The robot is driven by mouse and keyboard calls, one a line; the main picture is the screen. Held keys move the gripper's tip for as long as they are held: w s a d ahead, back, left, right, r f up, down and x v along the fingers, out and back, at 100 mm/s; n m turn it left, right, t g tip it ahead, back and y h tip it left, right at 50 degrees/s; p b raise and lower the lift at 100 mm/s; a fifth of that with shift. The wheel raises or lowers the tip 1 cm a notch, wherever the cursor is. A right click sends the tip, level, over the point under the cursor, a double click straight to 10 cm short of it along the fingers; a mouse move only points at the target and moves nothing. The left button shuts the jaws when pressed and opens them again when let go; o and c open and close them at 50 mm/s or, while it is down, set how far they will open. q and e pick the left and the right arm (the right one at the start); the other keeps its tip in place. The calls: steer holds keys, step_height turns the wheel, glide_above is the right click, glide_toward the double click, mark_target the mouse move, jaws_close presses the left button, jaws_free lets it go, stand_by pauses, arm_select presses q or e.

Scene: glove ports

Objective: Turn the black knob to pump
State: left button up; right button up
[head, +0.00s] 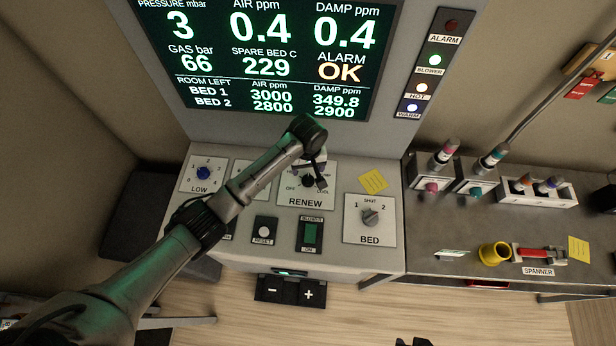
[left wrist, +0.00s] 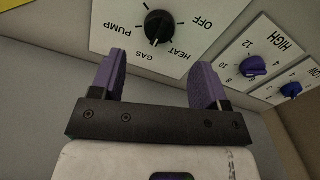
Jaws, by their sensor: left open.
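The black knob (left wrist: 158,27) sits on a white panel in the left wrist view, with the words OFF, HEAT, GAS and PUMP around it. In the head view the black knob (head: 308,181) is on the RENEW panel, partly hidden by my left gripper (head: 316,172). In the left wrist view my left gripper (left wrist: 162,62) is open and empty. Its purple fingers are spread to either side of the knob, apart from it and short of the panel. A dark shape at the bottom edge of the head view may be my right gripper.
A blue LOW knob (head: 203,173) is on the left of the console and a grey BED knob (head: 370,217) on the right. A BLOWER switch (head: 310,234) and RESET button (head: 264,232) lie below. A yellow note (head: 373,181) is right of RENEW. A screen (head: 265,60) rises behind.

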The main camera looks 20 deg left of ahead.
mark_target(308, 179)
arm_select(q)
step_height(308, 179, down, 8)
steer(key=shift+r, duration=0.25)
steer(key=shift+c, duration=0.5)
steer(key=shift+c, duration=0.7)
steer(key=c, duration=0.7)
steer(key=shift+r+m+p, duration=0.2)
steer(key=shift+m+p, duration=0.75)
steer(key=shift+m, duration=0.35)
steer(key=m+p, duration=0.1)
steer(key=m, duration=0.1)
steer(key=shift+m, duration=0.3)
steer(key=m+p, duration=0.1)
steer(key=m, duration=0.3)
steer(key=shift+f+p, duration=0.1)
steer(key=shift+p, duration=0.3)
steer(key=shift+f+m, duration=0.1)
steer(key=shift+m, duration=1.2)
